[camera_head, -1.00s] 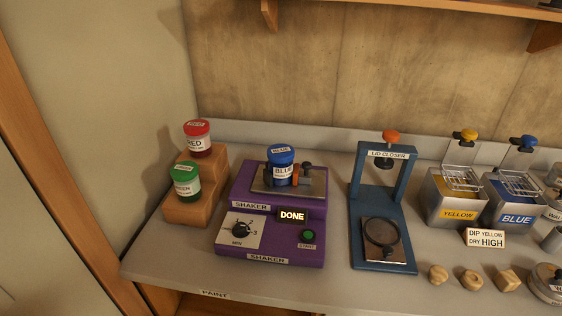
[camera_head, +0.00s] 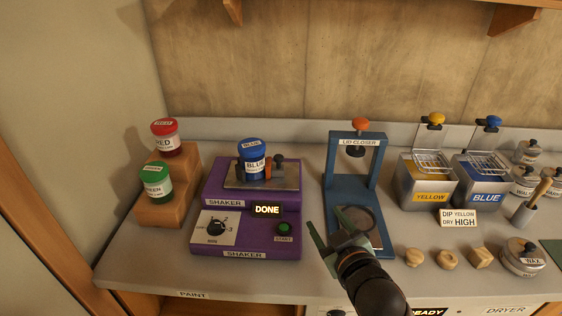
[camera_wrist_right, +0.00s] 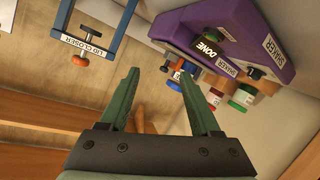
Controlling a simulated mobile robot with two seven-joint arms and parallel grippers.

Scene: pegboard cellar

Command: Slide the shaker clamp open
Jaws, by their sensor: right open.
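The purple shaker (camera_head: 245,228) stands on the bench left of centre, its sign reading DONE. A blue-lidded jar labelled BLUE (camera_head: 253,165) sits upright on the shaker's metal plate (camera_head: 235,183). The clamp (camera_head: 268,168), an orange-brown block with a dark knob (camera_head: 279,160) to its right, is beside the jar's right side. The shaker also shows at the upper right of the right wrist view (camera_wrist_right: 225,45). My right gripper (camera_head: 328,232) is open and empty in front of the lid closer, right of the shaker and apart from it. My left gripper is not in view.
The blue lid closer (camera_head: 337,190) stands right of the shaker. A stepped wooden stand (camera_head: 160,210) holds red-lidded (camera_head: 166,138) and green-lidded (camera_head: 155,182) jars at left. Yellow (camera_head: 427,190) and blue (camera_head: 484,190) dip tanks, wooden pieces (camera_head: 447,260) and tins crowd the right.

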